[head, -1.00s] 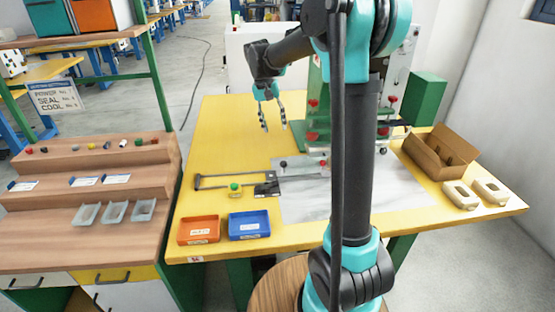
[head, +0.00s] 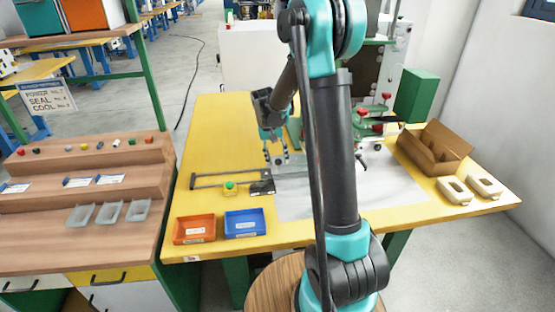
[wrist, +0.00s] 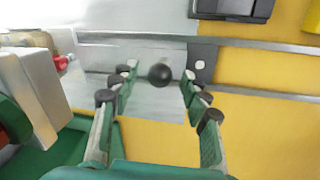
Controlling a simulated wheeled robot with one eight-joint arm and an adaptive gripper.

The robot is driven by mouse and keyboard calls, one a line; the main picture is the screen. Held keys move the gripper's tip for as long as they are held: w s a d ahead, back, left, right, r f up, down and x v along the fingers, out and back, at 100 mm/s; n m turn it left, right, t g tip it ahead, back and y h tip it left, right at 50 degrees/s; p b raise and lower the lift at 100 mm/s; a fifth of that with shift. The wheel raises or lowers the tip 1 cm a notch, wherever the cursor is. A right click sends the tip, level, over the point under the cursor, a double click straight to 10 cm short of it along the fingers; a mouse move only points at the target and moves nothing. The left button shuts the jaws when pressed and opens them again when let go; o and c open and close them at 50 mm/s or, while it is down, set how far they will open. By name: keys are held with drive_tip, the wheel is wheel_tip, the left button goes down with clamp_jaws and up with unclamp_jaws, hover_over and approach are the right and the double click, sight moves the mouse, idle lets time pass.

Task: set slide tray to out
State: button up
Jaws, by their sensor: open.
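The slide tray (head: 292,171) is a grey metal plate on two thin rails (head: 218,180), on the yellow table in front of the green press. It also shows in the wrist view as a grey plate (wrist: 150,103) between the rails. A round black knob (wrist: 159,74) stands on it. My gripper (head: 277,158) is over the tray. In the wrist view my gripper (wrist: 160,80) is open, with its fingertips on either side of the knob and gaps showing on both sides. In the head view the knob is hidden by the fingers.
The green press (head: 372,122) with red knobs stands just right of my gripper. A green button (head: 229,186) sits by the rails. Orange (head: 194,228) and blue (head: 245,223) bins are at the table's front. A cardboard box (head: 432,150) is at the right.

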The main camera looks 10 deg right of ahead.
drive_tip(key=shift+f, duration=0.2)
clamp_jaws()
idle(0.4)
